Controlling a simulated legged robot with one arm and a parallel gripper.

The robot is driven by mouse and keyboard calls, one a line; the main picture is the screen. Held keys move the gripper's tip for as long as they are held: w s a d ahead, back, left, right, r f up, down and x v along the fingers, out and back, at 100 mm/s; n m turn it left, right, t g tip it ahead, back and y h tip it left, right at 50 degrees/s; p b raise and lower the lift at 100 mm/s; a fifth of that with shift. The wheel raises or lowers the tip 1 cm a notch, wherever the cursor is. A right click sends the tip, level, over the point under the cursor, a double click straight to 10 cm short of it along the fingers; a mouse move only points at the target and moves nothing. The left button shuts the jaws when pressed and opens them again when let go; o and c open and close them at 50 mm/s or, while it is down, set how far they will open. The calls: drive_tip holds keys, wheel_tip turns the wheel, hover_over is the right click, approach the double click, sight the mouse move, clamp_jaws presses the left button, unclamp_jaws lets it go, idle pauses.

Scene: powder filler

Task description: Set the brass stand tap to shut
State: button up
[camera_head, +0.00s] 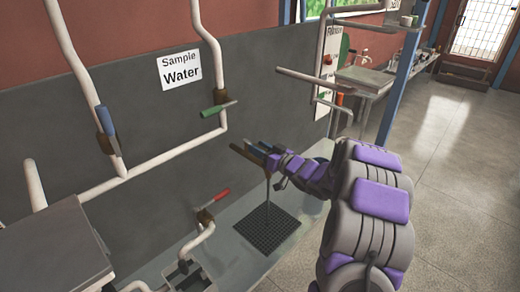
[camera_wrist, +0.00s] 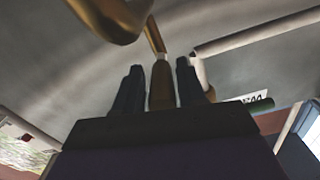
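The brass stand tap (camera_head: 267,191) rises on a thin post from the bench by the black grid, with its bent spout (camera_head: 242,153) to the left of my gripper (camera_head: 265,150). In the wrist view the curved brass spout (camera_wrist: 112,18) is at the top left. A thin brass lever (camera_wrist: 155,36) runs down to a brown handle (camera_wrist: 162,88) with a pale collar. The two dark fingers of my gripper (camera_wrist: 160,88) stand on either side of this handle. I cannot tell whether they press on it. In the head view the handle is hidden by my gripper.
White wall pipes carry a blue-handled valve (camera_head: 107,122) and a green-handled valve (camera_head: 217,109) by the Sample Water sign (camera_head: 179,69). A red-handled tap (camera_head: 214,203) stands left of the black grid (camera_head: 265,229). A grey box (camera_head: 55,245) is at lower left. The floor at right is clear.

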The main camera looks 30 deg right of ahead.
clamp_jaws()
